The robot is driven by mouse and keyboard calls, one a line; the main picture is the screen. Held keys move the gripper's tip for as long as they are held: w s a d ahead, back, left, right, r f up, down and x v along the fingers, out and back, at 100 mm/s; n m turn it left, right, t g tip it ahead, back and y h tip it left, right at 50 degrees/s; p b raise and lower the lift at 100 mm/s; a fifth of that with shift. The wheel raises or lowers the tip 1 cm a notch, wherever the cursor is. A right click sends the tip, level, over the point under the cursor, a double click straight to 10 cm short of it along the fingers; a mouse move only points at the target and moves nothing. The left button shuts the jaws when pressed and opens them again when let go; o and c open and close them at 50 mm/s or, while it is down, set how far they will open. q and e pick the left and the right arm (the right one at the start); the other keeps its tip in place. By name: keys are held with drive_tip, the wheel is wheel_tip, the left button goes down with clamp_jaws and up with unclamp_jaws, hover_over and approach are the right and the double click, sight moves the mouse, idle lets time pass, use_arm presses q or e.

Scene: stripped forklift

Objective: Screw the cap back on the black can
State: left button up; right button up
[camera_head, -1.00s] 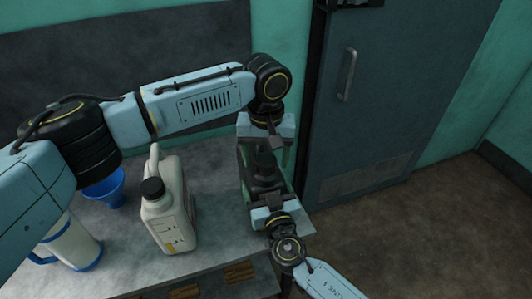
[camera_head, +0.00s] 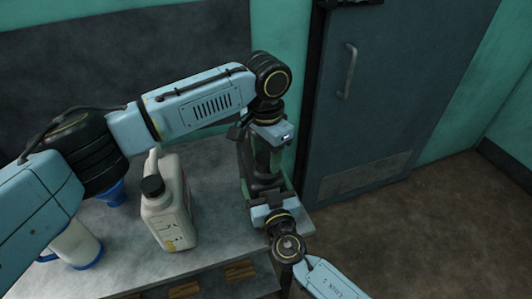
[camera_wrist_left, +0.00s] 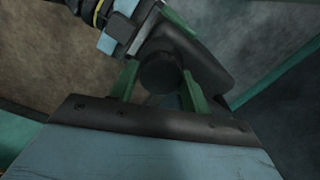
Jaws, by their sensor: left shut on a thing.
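The black can (camera_head: 266,184) stands at the right end of the table. It also shows in the left wrist view as a dark body (camera_wrist_left: 205,72). My left gripper (camera_head: 264,166) points down over the can's top. In the left wrist view its green fingers (camera_wrist_left: 160,78) are shut on the round black cap (camera_wrist_left: 158,72), which sits at the can's top. Whether the cap's thread is engaged cannot be seen. My right gripper (camera_head: 267,197) comes from the front, its green fingers on either side of the can, seemingly clamped on it.
A grey-white jug (camera_head: 172,205) with a black cap stands left of the can. A blue funnel (camera_head: 112,193) and a white and blue pitcher (camera_head: 75,245) are further left, partly behind my left arm. A dark door (camera_head: 385,100) is at the right.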

use_arm(q)
drive_tip(key=m, duration=0.5)
drive_tip(key=shift+w+a+m, duration=0.1)
drive_tip(key=shift+m, duration=0.3)
drive_tip(key=o, duration=1.1)
drive_tip(key=shift+o, duration=0.2)
drive_tip(key=shift+a, duration=0.1)
drive_tip(key=shift+w, duration=0.1)
drive_tip(key=shift+r, duration=0.3)
wheel_tip(320, 180, up, 12)
drive_tip(key=shift+s+d+f, duration=0.2)
drive_tip(key=shift+s+f, duration=0.05)
drive_tip(key=shift+s, duration=0.05)
